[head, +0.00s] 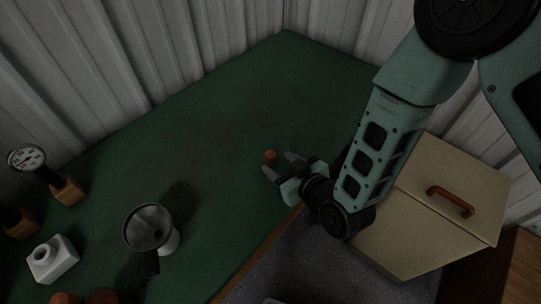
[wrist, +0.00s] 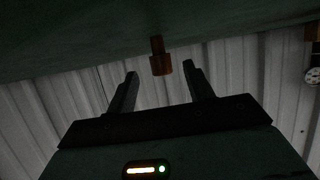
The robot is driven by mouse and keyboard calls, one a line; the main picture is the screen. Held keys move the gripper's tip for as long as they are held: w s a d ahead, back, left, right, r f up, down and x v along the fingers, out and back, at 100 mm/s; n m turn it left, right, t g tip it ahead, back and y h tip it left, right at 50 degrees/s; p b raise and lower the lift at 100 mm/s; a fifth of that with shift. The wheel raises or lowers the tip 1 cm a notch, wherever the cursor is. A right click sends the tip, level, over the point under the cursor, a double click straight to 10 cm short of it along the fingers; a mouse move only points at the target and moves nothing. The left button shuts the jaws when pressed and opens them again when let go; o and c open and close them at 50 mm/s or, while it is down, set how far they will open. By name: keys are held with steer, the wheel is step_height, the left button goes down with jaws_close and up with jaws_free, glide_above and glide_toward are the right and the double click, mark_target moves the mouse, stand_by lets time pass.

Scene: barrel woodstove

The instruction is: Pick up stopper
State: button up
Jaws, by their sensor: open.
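The stopper (head: 270,156) is a small orange-brown piece standing on the green tabletop (head: 215,120), near the right edge. My gripper (head: 278,163) is low over the table, with its two fingers apart and pointing at the stopper. In the wrist view the stopper (wrist: 160,62) has a narrow part and a wider part. It appears between and just beyond the two open fingertips (wrist: 160,68). Nothing is held. I cannot tell whether either finger touches the stopper.
A beige box (head: 430,215) with a brown handle stands right of the table, beside my arm. The table's middle and back are clear; corrugated walls stand behind.

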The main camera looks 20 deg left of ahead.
mark_target(274, 159)
steer(key=shift+p+x, duration=0.7)
steer(key=shift+x, duration=1.65)
steer(key=shift+a+r, duration=0.1)
steer(key=shift+r, duration=0.05)
steer(key=c, duration=1)
